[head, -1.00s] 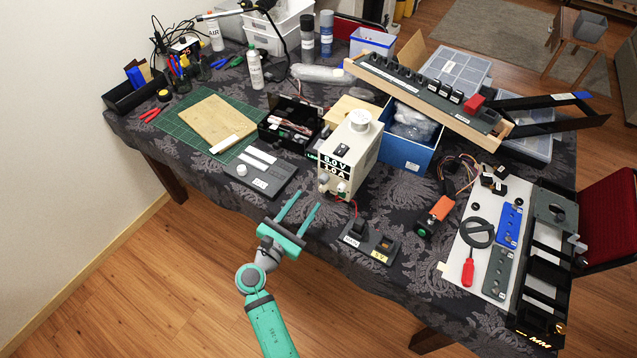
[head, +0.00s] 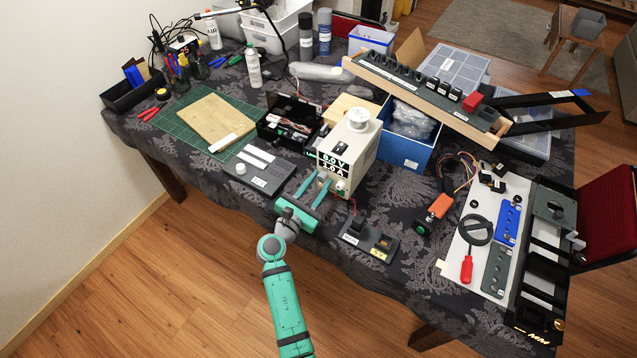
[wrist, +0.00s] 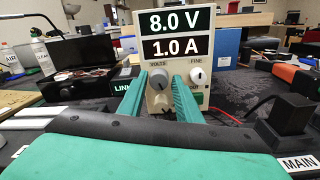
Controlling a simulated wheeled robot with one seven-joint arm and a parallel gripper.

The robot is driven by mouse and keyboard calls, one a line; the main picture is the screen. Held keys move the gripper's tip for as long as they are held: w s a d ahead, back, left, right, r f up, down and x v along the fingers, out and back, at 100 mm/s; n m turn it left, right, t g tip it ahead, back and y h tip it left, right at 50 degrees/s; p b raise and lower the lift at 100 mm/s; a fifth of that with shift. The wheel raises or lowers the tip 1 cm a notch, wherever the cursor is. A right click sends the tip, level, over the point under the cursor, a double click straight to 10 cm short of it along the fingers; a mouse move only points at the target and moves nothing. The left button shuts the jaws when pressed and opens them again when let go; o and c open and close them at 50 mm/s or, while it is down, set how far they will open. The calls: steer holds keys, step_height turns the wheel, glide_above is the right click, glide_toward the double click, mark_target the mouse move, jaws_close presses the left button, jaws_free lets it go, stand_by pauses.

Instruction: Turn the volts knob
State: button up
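The cream power supply (head: 361,150) stands on the table. Its display (wrist: 180,32) reads 8.0 V and 1.0 A. The grey volts knob (wrist: 158,77), under the VOLTS label, is on its front panel below the display, left of the smaller FINE knob (wrist: 197,76). My gripper (head: 319,178) is open, with its two teal fingers pointing at the panel. In the wrist view the knob appears between the fingertips (wrist: 160,82), with a gap on each side. I cannot tell whether the tips reach past the knob's face.
Below the knobs are another pale knob (wrist: 160,103) and a green OUT button (wrist: 197,98). A black MAIN switch box (head: 355,229) is at the right front. A grey panel with a white knob (head: 262,172) lies to the left. An open black box (head: 287,125) stands behind it.

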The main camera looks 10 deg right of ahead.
steer(key=c, duration=0.6)
steer(key=shift+m, duration=0.3)
steer(key=m, duration=0.6)
steer(key=shift+a, duration=0.1)
steer(key=m, duration=0.7)
steer(key=shift+w+a+h, duration=0.1)
steer(key=shift+h, duration=0.3)
steer(key=shift+m, duration=0.3)
steer(key=o, duration=1)
steer(key=shift+o, duration=0.2)
steer(key=shift+f, duration=0.1)
